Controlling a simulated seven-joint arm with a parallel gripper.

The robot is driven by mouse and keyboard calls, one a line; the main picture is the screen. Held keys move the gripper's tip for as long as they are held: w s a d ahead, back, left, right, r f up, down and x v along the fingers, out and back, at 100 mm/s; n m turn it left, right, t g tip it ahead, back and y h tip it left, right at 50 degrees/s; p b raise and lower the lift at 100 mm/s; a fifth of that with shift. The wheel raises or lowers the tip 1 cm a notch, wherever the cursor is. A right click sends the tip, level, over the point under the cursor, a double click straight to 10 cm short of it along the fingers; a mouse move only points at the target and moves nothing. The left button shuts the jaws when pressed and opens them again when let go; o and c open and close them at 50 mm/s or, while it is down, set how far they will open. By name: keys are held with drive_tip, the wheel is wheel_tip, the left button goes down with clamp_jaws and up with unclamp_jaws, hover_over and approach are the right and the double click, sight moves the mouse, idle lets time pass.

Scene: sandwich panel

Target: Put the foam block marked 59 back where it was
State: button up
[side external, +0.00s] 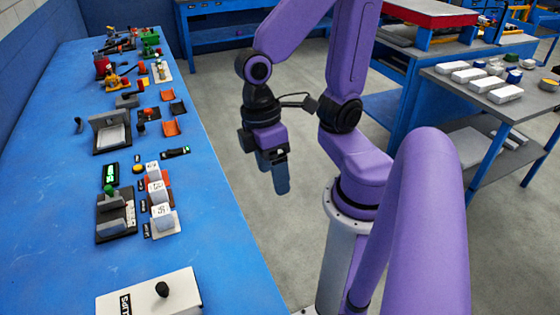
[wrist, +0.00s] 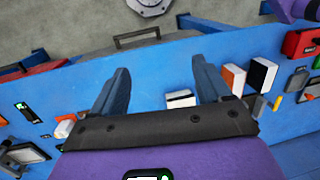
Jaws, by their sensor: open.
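Several pale blocks with dark markings stand in a row on the blue bench in the side view: a rear one (side external: 152,169), a middle one (side external: 157,189) and a front one (side external: 163,218). The markings are too small to read, so I cannot tell which is 59. My gripper (side external: 279,183) hangs empty, pointing down, to the right of the bench edge. In the wrist view my gripper (wrist: 160,82) has its two fingers wide apart. A small white-and-black block (wrist: 180,98) shows between them on the bench, apart from both.
The blue bench (side external: 222,240) carries a fixture with a green knob (side external: 115,212), a grey tray-like fixture (side external: 110,132), orange parts (side external: 172,118) and a white box with a black knob (side external: 150,297). Bare bench lies along its right edge. A grey side table (side external: 475,92) stands at right.

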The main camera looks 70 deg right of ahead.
drive_tip(key=n+t, duration=0.1)
drive_tip(key=s+d+r+n+t, duration=0.1)
drive_tip(key=n, duration=0.1)
drive_tip(key=shift+d, duration=0.15)
idle(1.3)
